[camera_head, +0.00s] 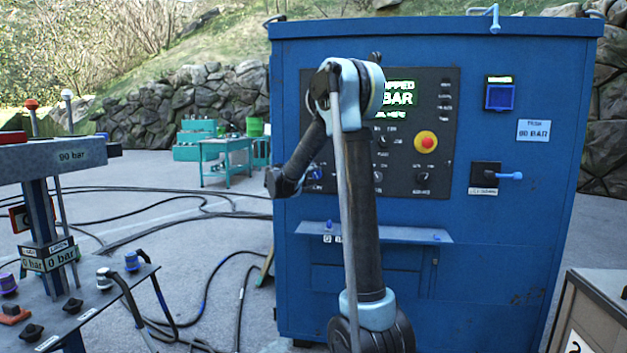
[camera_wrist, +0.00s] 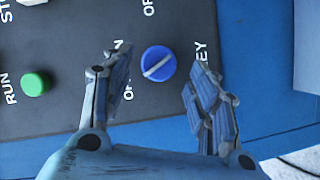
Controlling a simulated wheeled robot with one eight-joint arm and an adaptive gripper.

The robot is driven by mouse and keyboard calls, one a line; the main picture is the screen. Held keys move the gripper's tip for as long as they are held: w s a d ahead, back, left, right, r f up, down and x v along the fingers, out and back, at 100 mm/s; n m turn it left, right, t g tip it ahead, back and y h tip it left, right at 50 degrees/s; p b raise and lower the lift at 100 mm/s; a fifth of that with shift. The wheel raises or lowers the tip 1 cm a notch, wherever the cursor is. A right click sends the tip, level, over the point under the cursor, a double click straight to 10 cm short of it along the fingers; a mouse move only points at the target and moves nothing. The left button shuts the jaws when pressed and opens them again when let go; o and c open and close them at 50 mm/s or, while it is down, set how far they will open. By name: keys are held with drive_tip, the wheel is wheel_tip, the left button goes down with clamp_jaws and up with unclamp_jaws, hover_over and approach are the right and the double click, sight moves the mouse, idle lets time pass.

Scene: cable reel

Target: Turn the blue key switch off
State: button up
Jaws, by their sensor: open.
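The blue key switch (camera_wrist: 158,63) is a round knob with a pale bar across its face, on the dark control panel beside the word KEY in the wrist view. The bar lies tilted; which label it points at I cannot tell for sure. My gripper (camera_wrist: 156,68) is open, with one finger on each side of the knob and a gap on both sides. Nothing is held. In the head view, the blue key switch (camera_head: 317,174) shows at the panel's lower left, close to my gripper (camera_head: 280,182).
A green RUN button (camera_wrist: 36,83) is left of the knob in the wrist view. The panel sits on a blue cabinet (camera_head: 560,230) with a red emergency button (camera_head: 427,142) and a narrow shelf (camera_head: 400,234). A valve stand (camera_head: 70,160) is at left.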

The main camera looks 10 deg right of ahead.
drive_tip(key=v, duration=0.9)
drive_tip(key=shift+s+a, duration=0.25)
drive_tip(key=shift+a, duration=0.05)
drive_tip(key=s+d+f+m+g+y, duration=0.25)
drive_tip(key=s+d+f, duration=0.35)
drive_tip(key=s, duration=0.6)
drive_tip(key=s+d+f+m+g+y, duration=0.1)
drive_tip(key=s+d+f+g, duration=0.3)
drive_tip(key=s+d, duration=0.55)
drive_tip(key=s+a+f+m+g+y, duration=0.1)
drive_tip(key=s+a+f+y, duration=0.1)
drive_tip(key=s+f, duration=0.3)
drive_tip(key=s+a+f+g+y, duration=0.1)
drive_tip(key=s+f, duration=0.4)
drive_tip(key=s, duration=0.7)
drive_tip(key=s+a+f+m+g+y, duration=0.1)
drive_tip(key=s+a+f+g+y, duration=0.1)
drive_tip(key=s, duration=0.7)
wheel_tip(320, 180, down, 4)
drive_tip(key=shift+a+r+m+y, duration=0.1)
drive_tip(key=shift+a+m+y, duration=0.25)
drive_tip(key=shift+a+y, duration=0.55)
